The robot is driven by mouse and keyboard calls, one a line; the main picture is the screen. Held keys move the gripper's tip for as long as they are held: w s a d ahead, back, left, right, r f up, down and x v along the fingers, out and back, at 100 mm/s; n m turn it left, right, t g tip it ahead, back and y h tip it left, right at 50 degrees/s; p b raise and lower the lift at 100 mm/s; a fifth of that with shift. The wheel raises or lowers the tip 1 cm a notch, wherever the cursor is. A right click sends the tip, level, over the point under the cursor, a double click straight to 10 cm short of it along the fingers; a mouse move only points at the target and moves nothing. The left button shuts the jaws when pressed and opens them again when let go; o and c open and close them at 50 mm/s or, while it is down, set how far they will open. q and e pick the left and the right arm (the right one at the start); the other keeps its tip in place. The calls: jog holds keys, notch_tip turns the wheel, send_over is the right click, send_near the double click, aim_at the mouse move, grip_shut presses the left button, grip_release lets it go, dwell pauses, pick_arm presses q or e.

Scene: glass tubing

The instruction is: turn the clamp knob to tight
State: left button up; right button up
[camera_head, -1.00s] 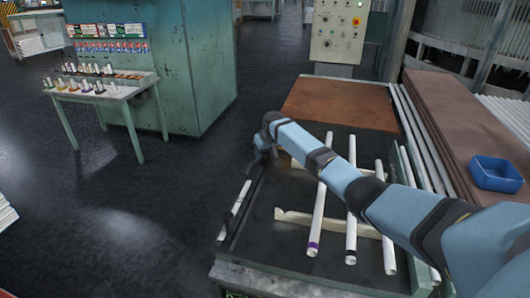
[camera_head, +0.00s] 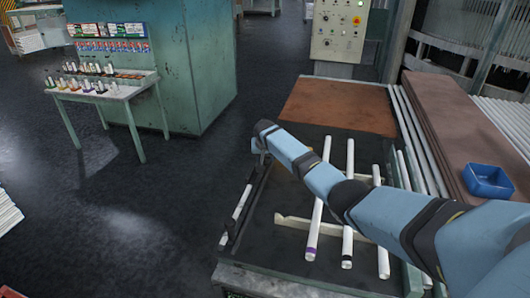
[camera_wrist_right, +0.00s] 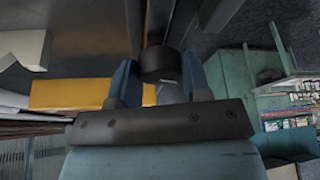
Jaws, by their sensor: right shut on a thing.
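The clamp knob is a dark round cylinder (camera_wrist_right: 160,64) between the two blue fingers of my right gripper (camera_wrist_right: 160,82) in the right wrist view. The fingers are shut on it, one on each side. In the head view my right gripper (camera_head: 259,148) is at the left edge of the dark bench, at the end of my blue arm. The knob itself is hidden there by my arm and hand. I see no mark that shows how far the knob is turned. My left gripper is not in view.
White glass tubes (camera_head: 317,215) lie on the dark bench (camera_head: 290,270) under my right arm. A brown board (camera_head: 340,105) lies behind it. A blue bin (camera_head: 490,180) stands on the right, and a green table (camera_head: 110,95) with small parts stands at left.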

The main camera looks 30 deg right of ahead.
jog(key=m+h, duration=0.1)
jog(key=m, duration=0.1)
jog(key=shift+w+a+m+g, duration=0.1)
jog(key=shift+a+m+g, duration=0.05)
jog(key=shift+m+g, duration=0.2)
jog(key=m+g, duration=0.1)
jog(key=m, duration=0.2)
jog(key=shift+f+b, duration=0.1)
jog(key=shift+b, duration=0.2)
jog(key=shift+w+m+g+h+b, duration=0.1)
jog(key=shift+m+g+h+b, duration=0.2)
jog(key=shift+m+b, duration=0.4)
jog(key=m+g+b, duration=0.1)
jog(key=m+b, duration=0.2)
jog(key=shift+m+h, duration=0.25)
jog(key=shift+h, duration=0.05)
jog(key=shift+w+m+g+b, duration=0.1)
jog(key=shift+m+g+b, duration=0.35)
jog(key=shift+m+b, duration=0.65)
jog(key=o, duration=0.9)
